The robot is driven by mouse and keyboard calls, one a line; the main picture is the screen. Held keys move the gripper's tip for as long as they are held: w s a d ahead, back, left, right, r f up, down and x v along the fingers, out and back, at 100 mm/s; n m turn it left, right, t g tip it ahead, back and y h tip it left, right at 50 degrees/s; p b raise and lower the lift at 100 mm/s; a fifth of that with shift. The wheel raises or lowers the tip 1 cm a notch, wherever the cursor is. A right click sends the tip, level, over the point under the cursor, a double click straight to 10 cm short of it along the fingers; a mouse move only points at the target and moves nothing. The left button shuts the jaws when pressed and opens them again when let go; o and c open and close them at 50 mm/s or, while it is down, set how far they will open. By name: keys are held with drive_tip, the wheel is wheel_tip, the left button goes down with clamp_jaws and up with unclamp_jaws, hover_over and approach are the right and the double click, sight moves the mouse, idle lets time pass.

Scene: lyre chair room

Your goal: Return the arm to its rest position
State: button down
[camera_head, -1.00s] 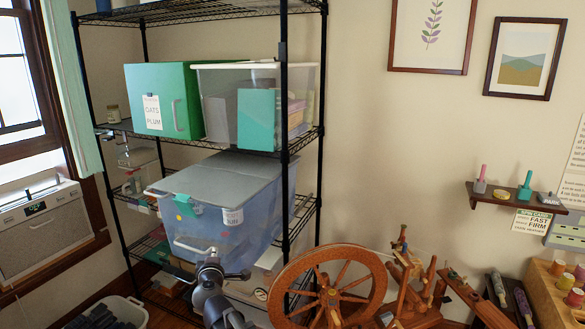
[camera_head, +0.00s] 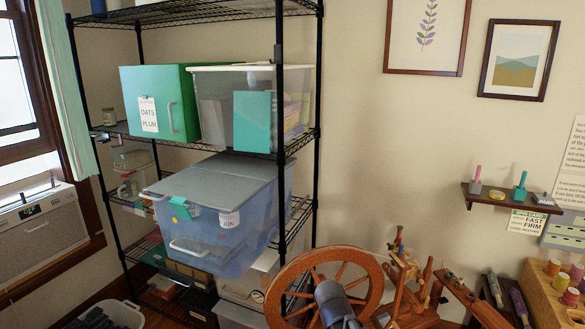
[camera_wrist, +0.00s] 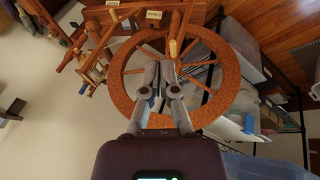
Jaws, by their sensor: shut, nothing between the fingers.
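My gripper (camera_wrist: 160,72) shows in the wrist view with its two fingers together and nothing between them. Beyond the fingers in that view is the wooden spinning wheel (camera_wrist: 118,93), with its spoked rim around the fingertips; I cannot tell the exact distance. In the head view a dark grey part of my arm shows at the bottom, in front of the spinning wheel (camera_head: 283,283). The gripper's fingers do not show clearly in the head view.
A black wire shelf (camera_head: 318,140) stands left of the wheel with a large blue lidded bin (camera_head: 245,240), a green box (camera_head: 180,90) and a clear bin (camera_head: 297,78). A small wall shelf (camera_head: 510,203) and a wooden spool rack (camera_head: 540,300) are at the right.

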drive_tip(key=s+d+f+m+g+y, duration=0.1)
drive_tip(key=s+d+m+g+y, duration=0.1)
drive_tip(key=s, duration=0.6)
drive_tip(key=shift+s+d+f+g+y, duration=0.15)
drive_tip(key=shift+d+f+g+y, duration=0.15)
drive_tip(key=shift+d+g+y, duration=0.4)
drive_tip(key=shift+a, duration=0.25)
